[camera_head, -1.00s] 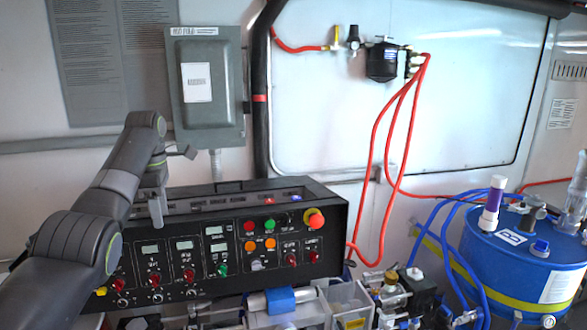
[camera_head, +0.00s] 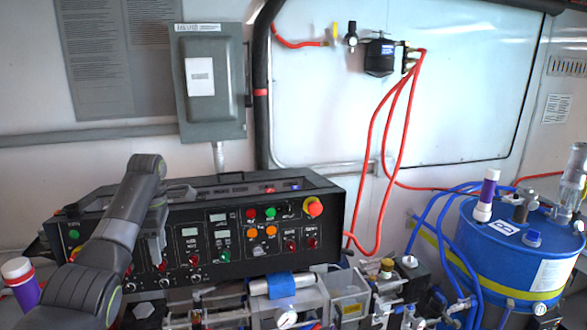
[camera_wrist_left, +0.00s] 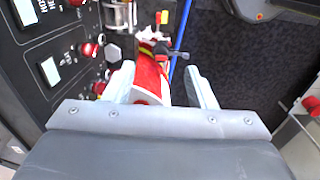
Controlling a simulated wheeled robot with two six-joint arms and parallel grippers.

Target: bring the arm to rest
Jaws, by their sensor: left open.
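My left arm comes in from the lower left, bends at a high joint and drops in front of the black control panel (camera_head: 262,210). My left gripper (camera_head: 159,262) points down there, in front of the panel's left half. In the left wrist view my left gripper (camera_wrist_left: 159,70) has its two pale fingers spread apart. A red and white object (camera_wrist_left: 150,72) shows between and beyond them; I cannot tell how far below it lies, and nothing appears gripped. My right gripper is not in view.
Clear boxes and fittings with a blue piece (camera_head: 280,285) crowd the front below the panel. A blue drum (camera_head: 520,255) with blue hoses stands at right. Red hoses (camera_head: 372,150) hang from the wall. A purple, white-capped container (camera_head: 22,285) is at lower left.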

